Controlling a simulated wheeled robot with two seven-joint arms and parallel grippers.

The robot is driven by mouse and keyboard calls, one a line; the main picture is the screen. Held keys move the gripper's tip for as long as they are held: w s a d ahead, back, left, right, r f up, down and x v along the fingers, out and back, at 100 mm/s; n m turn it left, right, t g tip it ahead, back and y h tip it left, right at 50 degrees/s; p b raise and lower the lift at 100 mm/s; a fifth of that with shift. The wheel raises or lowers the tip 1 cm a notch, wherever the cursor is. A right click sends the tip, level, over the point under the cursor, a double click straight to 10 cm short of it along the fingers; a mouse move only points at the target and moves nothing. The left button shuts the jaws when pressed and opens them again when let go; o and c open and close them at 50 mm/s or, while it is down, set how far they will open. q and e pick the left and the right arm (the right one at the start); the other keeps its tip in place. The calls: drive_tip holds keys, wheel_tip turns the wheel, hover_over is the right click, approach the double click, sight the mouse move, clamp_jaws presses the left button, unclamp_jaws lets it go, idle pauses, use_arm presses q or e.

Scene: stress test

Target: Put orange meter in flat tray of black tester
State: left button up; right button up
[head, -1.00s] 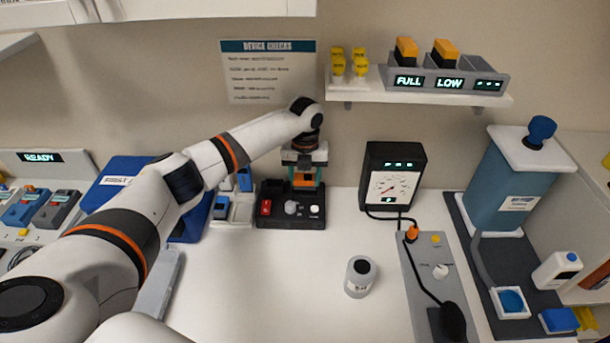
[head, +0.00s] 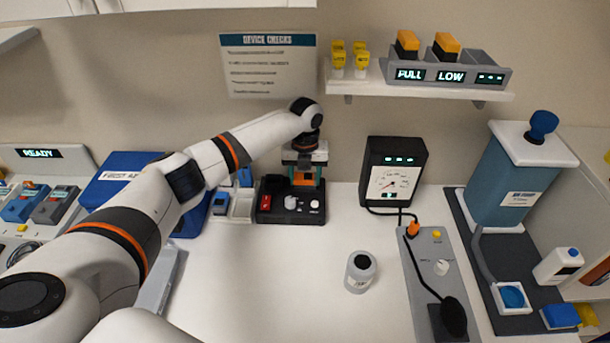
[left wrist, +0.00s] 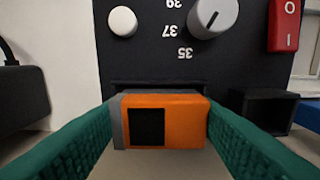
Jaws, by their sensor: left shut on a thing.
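The black tester (head: 278,215) stands at the back of the counter, with a red switch, a grey knob and a white button. My left gripper (head: 305,178) is above its rear part. In the left wrist view the green fingers (left wrist: 164,122) are shut on the sides of the orange meter (left wrist: 185,120), which has a grey end and a dark square. The tester's black panel (left wrist: 150,60) lies just beyond the meter. A dark ledge behind the meter is mostly covered, and an open black box-shaped recess (left wrist: 265,108) is at its right. I cannot tell whether the meter touches the tester. My right gripper is out of view.
A pale tray (head: 238,205) is left of the tester, and a black gauge device (head: 392,172) stands to its right. A small jar (head: 361,273) stands in front. Two orange-topped units sit in the grey shelf rack (head: 495,72).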

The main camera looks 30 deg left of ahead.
use_arm(q)
drive_tip(key=o, duration=1.1)
drive_tip(key=shift+c, duration=0.2)
wheel_tip(320, 180, up, 12)
drive_tip(key=b, duration=0.1)
drive_tip(key=shift+b, duration=0.4)
drive_tip(key=shift+d, duration=0.1)
